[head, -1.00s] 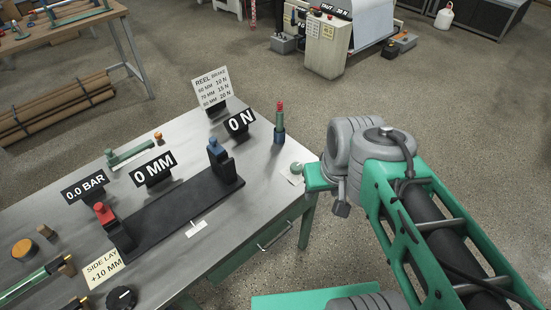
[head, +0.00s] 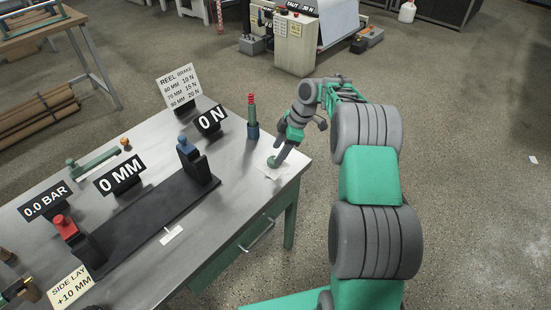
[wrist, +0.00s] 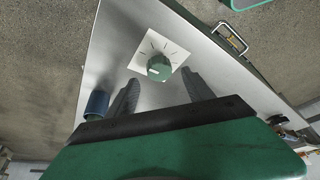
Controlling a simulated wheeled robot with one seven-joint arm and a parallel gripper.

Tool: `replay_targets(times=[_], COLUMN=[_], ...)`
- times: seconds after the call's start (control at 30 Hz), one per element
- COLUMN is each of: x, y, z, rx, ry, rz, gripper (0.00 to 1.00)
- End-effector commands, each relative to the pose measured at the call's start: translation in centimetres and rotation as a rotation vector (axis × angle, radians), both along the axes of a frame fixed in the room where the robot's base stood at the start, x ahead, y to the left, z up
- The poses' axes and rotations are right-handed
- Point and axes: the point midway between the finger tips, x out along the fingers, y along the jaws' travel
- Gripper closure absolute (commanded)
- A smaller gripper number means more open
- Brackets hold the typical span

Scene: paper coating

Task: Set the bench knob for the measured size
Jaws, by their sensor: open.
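The bench knob, a small round green knob (wrist: 159,67) with a pale mark, sits on a white dial card (wrist: 150,45) with dark tick marks in the wrist view. In the head view the knob (head: 272,161) is at the bench's right corner, partly covered by my gripper (head: 280,157). In the wrist view my gripper (wrist: 160,85) is open, its two dark fingers apart on either side of the knob and short of it, empty. The reel brake card (head: 178,87) lists 60 MM 10 N, 70 MM 15 N, 80 MM 20 N. The displays read 0 N (head: 210,120) and 0 MM (head: 119,177).
A red-and-green post on a blue base (head: 253,117) stands left of the knob; its blue base (wrist: 97,104) is near the left finger in the wrist view. A black measuring rail (head: 145,224) with red and blue blocks lies along the bench.

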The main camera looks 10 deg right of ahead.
Motion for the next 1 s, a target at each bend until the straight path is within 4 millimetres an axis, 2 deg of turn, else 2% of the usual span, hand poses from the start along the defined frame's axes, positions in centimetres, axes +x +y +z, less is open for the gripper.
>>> replay_targets(times=[0.1,0.2,0.5,1.0], x=[0.0,0.2,0.2,0.2], y=[0.9,1.3,1.4,1.4], z=[-2.0,-3.1,-3.6,-3.5], rx=[0.0,0.0,-0.002,-0.001], ry=[0.003,0.001,0.0,0.0], rz=[0.0,-0.002,-0.004,-0.003], gripper=[0.4,0.4,0.4,0.8])
